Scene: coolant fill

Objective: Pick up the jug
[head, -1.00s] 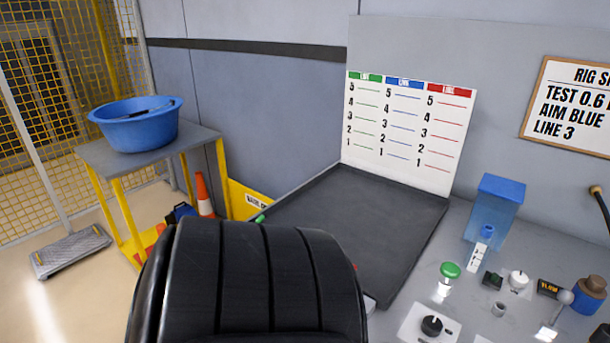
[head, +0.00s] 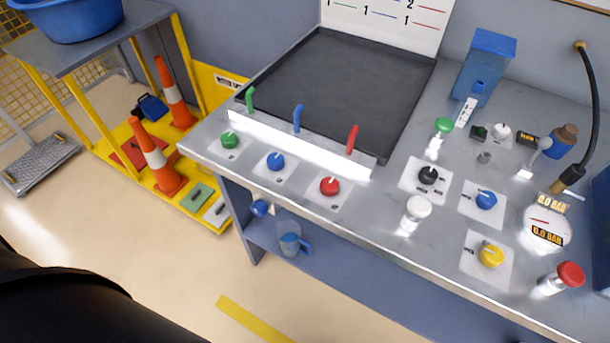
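A clear jug (head: 289,239) with blue in it and a blue handle on its right side stands low under the front of the bench, at the level of the lower shelf (head: 345,262). Its top is close below the bench edge. Neither of my grippers shows in the head view. A large dark part of my own body fills the lower left corner, well apart from the jug.
The bench (head: 388,215) carries green, blue and red knobs, a dark tray (head: 340,90), gauges and a blue tank (head: 484,66). A yellow cart (head: 120,140) with orange cones stands at left. The floor (head: 190,265) before the jug is clear.

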